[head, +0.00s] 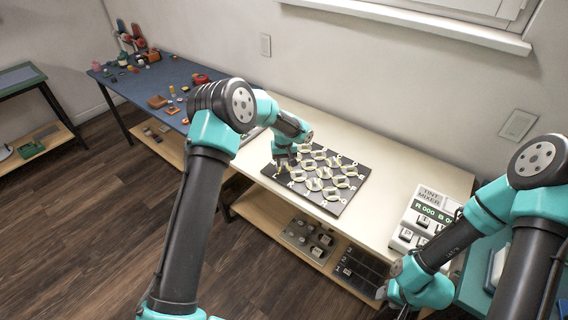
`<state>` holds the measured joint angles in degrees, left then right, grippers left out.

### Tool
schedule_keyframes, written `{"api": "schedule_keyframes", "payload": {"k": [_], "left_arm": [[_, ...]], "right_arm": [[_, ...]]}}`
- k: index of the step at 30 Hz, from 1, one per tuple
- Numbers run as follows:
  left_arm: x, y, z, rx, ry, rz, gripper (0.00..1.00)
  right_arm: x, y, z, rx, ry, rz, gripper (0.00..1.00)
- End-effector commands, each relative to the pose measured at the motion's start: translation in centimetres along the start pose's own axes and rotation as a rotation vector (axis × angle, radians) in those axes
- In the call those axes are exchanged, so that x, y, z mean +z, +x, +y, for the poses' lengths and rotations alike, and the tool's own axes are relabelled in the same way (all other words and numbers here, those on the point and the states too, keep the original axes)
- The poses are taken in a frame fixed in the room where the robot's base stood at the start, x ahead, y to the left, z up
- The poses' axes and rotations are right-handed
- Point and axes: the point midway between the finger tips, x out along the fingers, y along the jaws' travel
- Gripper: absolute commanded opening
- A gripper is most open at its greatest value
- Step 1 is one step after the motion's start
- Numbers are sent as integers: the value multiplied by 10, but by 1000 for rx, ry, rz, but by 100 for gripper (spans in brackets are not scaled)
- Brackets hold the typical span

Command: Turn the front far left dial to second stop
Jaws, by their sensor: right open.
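A dark board (338,209) with rows of pale round dials (313,184) lies on the light workbench. My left gripper (284,169) is at the board's left corner, over the far left end of the front row. It points down and largely hides the dial there. I cannot tell whether it touches that dial or whether its jaws are open, and the dial's stop marks are too small to read. My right gripper (381,293) is open, low at the bottom right, in front of the bench and away from the board.
A shelf (262,205) below holds a grey knob plate (308,240) and a dark tray (357,272). A blue table (135,87) with small parts stands behind left. The bench between board and mixer is clear.

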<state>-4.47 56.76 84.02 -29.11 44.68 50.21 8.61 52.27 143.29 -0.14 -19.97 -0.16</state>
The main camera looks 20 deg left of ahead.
Motion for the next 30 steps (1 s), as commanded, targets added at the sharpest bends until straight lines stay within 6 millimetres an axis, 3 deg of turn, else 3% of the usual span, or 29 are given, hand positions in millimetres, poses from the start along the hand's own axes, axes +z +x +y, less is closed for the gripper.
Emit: {"api": "schedule_keyframes", "payload": {"k": [21, 30], "left_arm": [[0, -131, 0, 2, -1, 2, 35], [0, -162, 0, 0, 0, 0, 35]], "right_arm": [[0, 0, 0, 0, 0, 0, 43], [0, 0, 0, 0, 0, 0, 43]]}}
